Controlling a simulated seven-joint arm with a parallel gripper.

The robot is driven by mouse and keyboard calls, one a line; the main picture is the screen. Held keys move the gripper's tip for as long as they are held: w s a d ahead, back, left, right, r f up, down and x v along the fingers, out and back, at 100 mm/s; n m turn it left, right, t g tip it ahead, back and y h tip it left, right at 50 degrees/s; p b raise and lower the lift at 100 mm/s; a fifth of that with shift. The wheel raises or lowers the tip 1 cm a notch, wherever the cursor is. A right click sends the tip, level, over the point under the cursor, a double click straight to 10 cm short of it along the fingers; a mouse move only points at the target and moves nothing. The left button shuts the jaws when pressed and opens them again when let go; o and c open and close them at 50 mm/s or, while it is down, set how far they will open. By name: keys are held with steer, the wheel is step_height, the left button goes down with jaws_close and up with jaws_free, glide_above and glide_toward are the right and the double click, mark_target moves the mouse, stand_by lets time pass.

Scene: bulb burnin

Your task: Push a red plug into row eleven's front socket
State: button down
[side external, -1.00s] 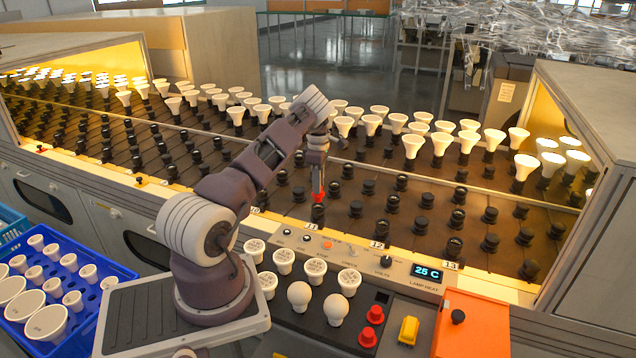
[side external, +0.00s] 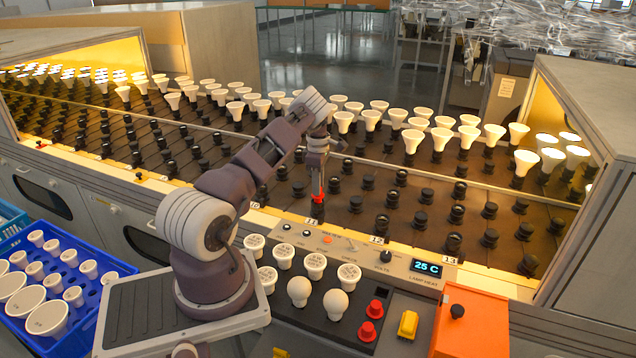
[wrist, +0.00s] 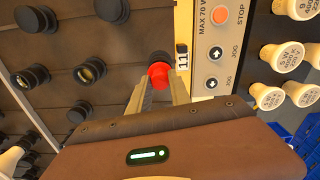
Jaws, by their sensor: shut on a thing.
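My gripper (side external: 317,182) points down over the front edge of the socket board, shut on a red plug (side external: 318,198). In the wrist view the plug (wrist: 158,76) is between my two fingertips (wrist: 160,88). The plug is at the top of a black front socket (side external: 317,211), beside the label 11 (wrist: 182,62). In the wrist view the black socket (wrist: 160,57) shows just beyond the plug. The plug looks in line with it and low against it; I cannot tell how deep it sits. Two spare red plugs (side external: 374,308) stand on the dark panel.
Empty black sockets (side external: 382,223) stand close around my gripper. White bulbs (side external: 411,140) fill the rows behind. The control strip (side external: 345,243) lies in front, with a 25 C display (side external: 427,267). A yellow block (side external: 408,324) and an orange box (side external: 472,325) sit at right front.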

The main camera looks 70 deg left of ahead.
steer(key=shift+f, duration=0.8)
steer(key=c, duration=1.1)
jaws_free()
step_height(320, 180, up, 7)
steer(key=shift+r, duration=0.1)
